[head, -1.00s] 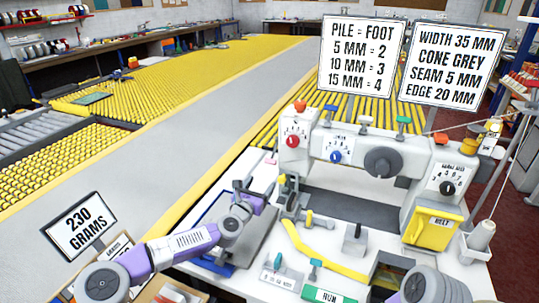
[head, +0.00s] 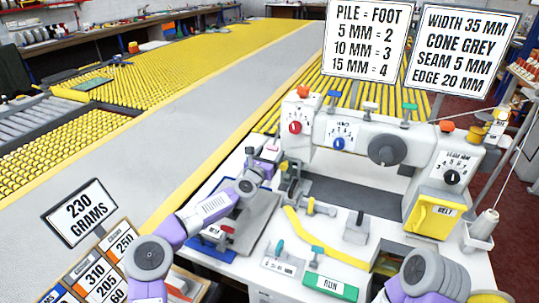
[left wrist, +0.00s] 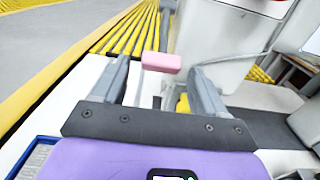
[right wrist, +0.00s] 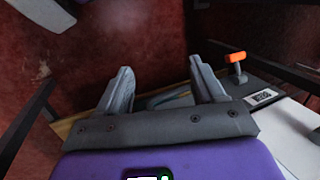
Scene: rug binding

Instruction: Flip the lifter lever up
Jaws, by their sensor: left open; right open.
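The lifter lever's pink handle (left wrist: 160,62) shows in the left wrist view, between the two fingers of my left gripper (left wrist: 160,80). The fingers stand apart, with a visible gap on each side of the handle. In the head view the pink handle (head: 268,153) is small, at the left side of the white binding machine (head: 345,122). My left gripper (head: 262,160) is beside it there and partly hides it. My right gripper (right wrist: 163,85) is open and empty in the right wrist view, over dark red floor.
A yellow BELT cover (head: 434,218) is at right. An orange knob (right wrist: 236,57) is near my right gripper.

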